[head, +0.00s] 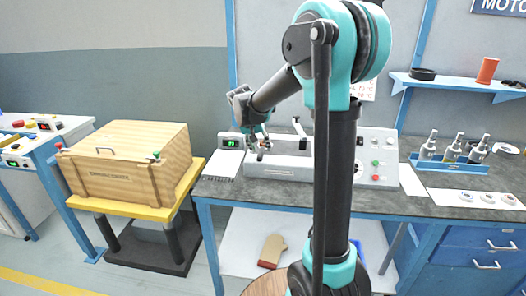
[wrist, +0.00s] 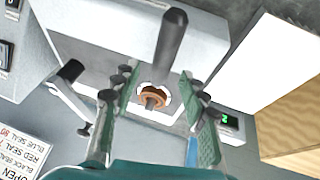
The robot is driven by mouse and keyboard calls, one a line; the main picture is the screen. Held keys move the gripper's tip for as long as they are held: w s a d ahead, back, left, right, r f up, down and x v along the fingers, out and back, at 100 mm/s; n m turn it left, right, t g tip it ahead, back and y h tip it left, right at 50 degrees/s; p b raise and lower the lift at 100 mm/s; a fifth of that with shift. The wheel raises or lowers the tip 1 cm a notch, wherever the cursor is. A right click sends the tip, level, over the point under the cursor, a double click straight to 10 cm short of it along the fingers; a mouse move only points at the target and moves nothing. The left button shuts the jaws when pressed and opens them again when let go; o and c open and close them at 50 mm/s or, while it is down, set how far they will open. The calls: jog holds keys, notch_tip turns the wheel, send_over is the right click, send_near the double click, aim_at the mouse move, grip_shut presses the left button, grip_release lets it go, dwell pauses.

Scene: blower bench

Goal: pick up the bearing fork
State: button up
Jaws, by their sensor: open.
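My gripper (wrist: 163,90) is open, with a green pad on each side and a gap between them. In the head view my gripper (head: 260,145) is at the grey bench machine (head: 280,168), on its left part. Between the fingers in the wrist view is a brown ring (wrist: 153,96) around a dark shaft, set in a white opening of the machine. A dark rod-like handle (wrist: 173,38) rises just beyond it. I cannot tell which of these parts is the bearing fork. The fingers appear apart from the ring; contact is unclear.
A small green display (head: 231,142) stands left of the machine. A dark lever (wrist: 70,72) sticks out beside my fingers. A wooden crate (head: 130,175) stands on a yellow-topped stand at left. Bottles in a blue rack (head: 455,165) are at right.

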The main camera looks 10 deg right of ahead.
aim_at(261, 148)
jog(key=shift+x, duration=0.8)
jog(key=shift+c, duration=0.3)
grip_shut()
jog(key=shift+r, duration=0.1)
notch_tip(261, 148, up, 20)
